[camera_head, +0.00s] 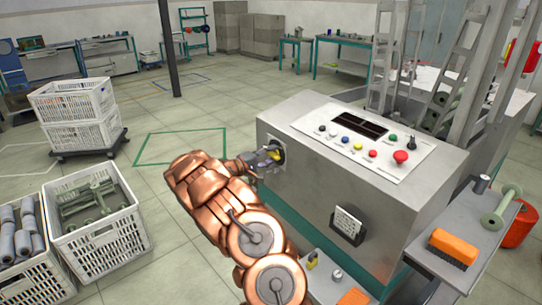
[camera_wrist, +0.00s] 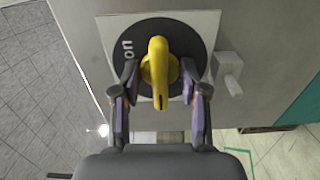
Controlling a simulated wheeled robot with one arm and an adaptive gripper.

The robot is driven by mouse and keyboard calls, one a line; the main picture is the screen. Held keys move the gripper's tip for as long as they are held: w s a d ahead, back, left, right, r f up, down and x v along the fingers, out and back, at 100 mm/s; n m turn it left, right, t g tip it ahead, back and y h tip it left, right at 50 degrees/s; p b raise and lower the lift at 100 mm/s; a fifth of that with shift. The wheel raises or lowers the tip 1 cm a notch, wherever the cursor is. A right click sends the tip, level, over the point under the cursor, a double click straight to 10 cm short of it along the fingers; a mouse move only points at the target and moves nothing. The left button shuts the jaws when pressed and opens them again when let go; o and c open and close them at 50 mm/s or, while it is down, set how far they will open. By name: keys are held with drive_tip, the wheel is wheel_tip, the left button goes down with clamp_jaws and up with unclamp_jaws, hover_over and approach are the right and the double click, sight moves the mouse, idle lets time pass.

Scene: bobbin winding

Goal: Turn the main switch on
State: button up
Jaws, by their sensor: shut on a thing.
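The main switch is a yellow handle (camera_wrist: 157,72) on a black round plate (camera_wrist: 185,37) with the word "on" at its left, in the wrist view. In the head view the yellow handle (camera_head: 273,154) shows small on the left side of the grey machine cabinet (camera_head: 340,185). My gripper (camera_wrist: 158,84) has one finger on each side of the handle's lower part and is shut on it. The handle lies nearly along the line between my fingers' middle and the plate's top. Its far underside is hidden.
The cabinet's top panel (camera_head: 365,140) carries several buttons and a red emergency knob (camera_head: 401,157). A grey latch-like block (camera_wrist: 229,70) sits right of the switch plate. White crates (camera_head: 98,240) stand at left. Open floor (camera_head: 150,185) lies between them and the cabinet.

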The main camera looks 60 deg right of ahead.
drive_tip(key=shift+m+b, duration=1.5)
drive_tip(key=shift+b, duration=3.05)
drive_tip(key=shift+r+m+b, duration=0.1)
drive_tip(key=shift+m+b, duration=0.2)
drive_tip(key=shift+b, duration=0.5)
drive_tip(key=shift+m+b, duration=0.7)
drive_tip(key=shift+b, duration=1.35)
drive_tip(key=shift+m+b, duration=1.2)
drive_tip(key=shift+b, duration=1.95)
